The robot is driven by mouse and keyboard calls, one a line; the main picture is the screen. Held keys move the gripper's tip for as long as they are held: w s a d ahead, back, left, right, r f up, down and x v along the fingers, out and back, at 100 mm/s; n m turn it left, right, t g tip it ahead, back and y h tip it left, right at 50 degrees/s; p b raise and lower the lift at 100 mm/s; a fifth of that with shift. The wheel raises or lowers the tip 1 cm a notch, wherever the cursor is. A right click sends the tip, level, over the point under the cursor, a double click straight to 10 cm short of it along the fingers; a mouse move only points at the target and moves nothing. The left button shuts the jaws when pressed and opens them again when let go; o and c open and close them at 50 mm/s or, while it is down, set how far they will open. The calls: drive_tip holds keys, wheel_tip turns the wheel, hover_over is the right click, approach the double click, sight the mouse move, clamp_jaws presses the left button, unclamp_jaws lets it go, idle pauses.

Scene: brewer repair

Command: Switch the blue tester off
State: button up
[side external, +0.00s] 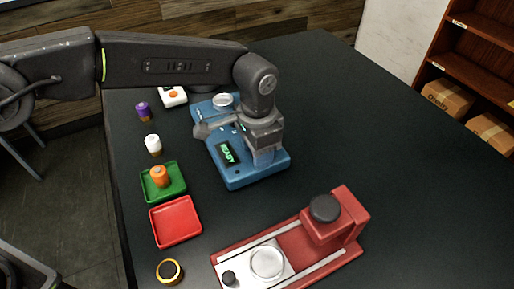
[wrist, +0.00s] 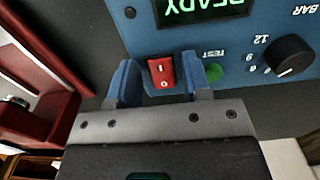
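The blue tester (side external: 235,178) stands on the dark table, with a lit green display (side external: 228,152) reading READY. In the wrist view its red rocker switch (wrist: 162,72) is marked I at the far end and O at the near end. I cannot tell which end is pressed in. A green TEST button (wrist: 213,72) and a black knob (wrist: 290,55) with numbers sit to its right. My gripper (wrist: 160,80) is open and empty, its two blue fingers apart on either side of the switch as seen. Whether they touch the tester is unclear. The side view shows my gripper (side external: 264,158) low over the tester.
A green tray (side external: 178,190) holding an orange-topped piece, a red tray (side external: 176,222), and white (side external: 153,144) and purple (side external: 143,109) pieces lie left of the tester. A red brewer (side external: 340,220) stands in front. The table's right side is clear.

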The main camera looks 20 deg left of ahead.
drive_tip(key=c, duration=0.7)
drive_tip(key=shift+w+d+g+y, duration=0.15)
drive_tip(key=shift+g+y, duration=0.15)
drive_tip(key=shift+y, duration=0.1)
drive_tip(key=shift+c, duration=0.2)
drive_tip(key=shift+w+d+r+g+y, duration=0.1)
drive_tip(key=shift+r+g+y, duration=0.05)
drive_tip(key=shift+g+y, duration=0.5)
drive_tip(key=o, duration=0.9)
drive_tip(key=shift+r, duration=0.15)
